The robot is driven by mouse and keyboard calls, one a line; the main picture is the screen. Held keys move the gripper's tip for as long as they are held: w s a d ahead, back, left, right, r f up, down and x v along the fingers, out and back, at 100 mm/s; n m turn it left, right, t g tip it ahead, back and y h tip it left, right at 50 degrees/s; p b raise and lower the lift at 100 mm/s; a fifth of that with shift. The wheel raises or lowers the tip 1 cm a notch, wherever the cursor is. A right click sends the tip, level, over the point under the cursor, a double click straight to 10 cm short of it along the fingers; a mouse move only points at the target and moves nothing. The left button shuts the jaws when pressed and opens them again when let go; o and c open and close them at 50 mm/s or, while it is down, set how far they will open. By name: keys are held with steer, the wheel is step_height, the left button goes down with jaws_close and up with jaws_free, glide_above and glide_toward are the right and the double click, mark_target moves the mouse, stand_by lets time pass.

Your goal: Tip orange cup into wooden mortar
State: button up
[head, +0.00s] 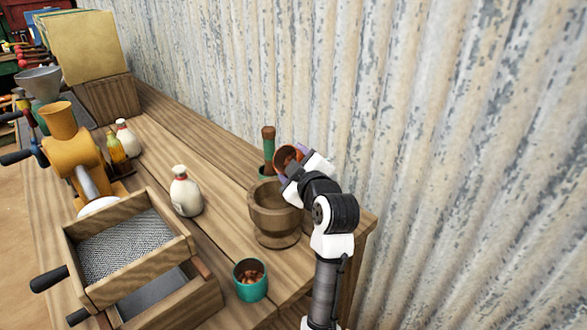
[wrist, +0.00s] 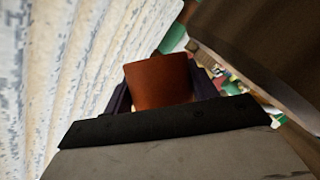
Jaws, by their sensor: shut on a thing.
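The orange cup (head: 286,155) is in my gripper (head: 291,163), raised beside and above the wooden mortar (head: 273,215). In the head view the cup is tilted, and its dark opening partly shows. In the wrist view the cup (wrist: 158,80) sits between the two purple fingertips (wrist: 162,92). The gripper is shut on it. The mortar stands upright on the table, its bowl partly covered by my arm in the head view. A dark wooden surface (wrist: 262,50) close at the upper right of the wrist view looks like the mortar. I cannot see whether anything is inside the cup or mortar.
A teal cup (head: 250,280) with brown pieces stands in front. A white bottle (head: 186,192), a wooden sieve box (head: 180,240) and an orange grinder (head: 72,150) are at left. A corrugated wall (head: 430,120) runs close along the right.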

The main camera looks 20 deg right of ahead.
steer(key=shift+a+f+n+t+b, duration=0.15)
steer(key=shift+n+t+b, duration=0.2)
steer(key=shift+n+b, duration=0.7)
steer(key=shift+d+f+n+t+b, duration=0.1)
steer(key=shift+n+t+b, duration=0.3)
steer(key=shift+b, duration=1.25)
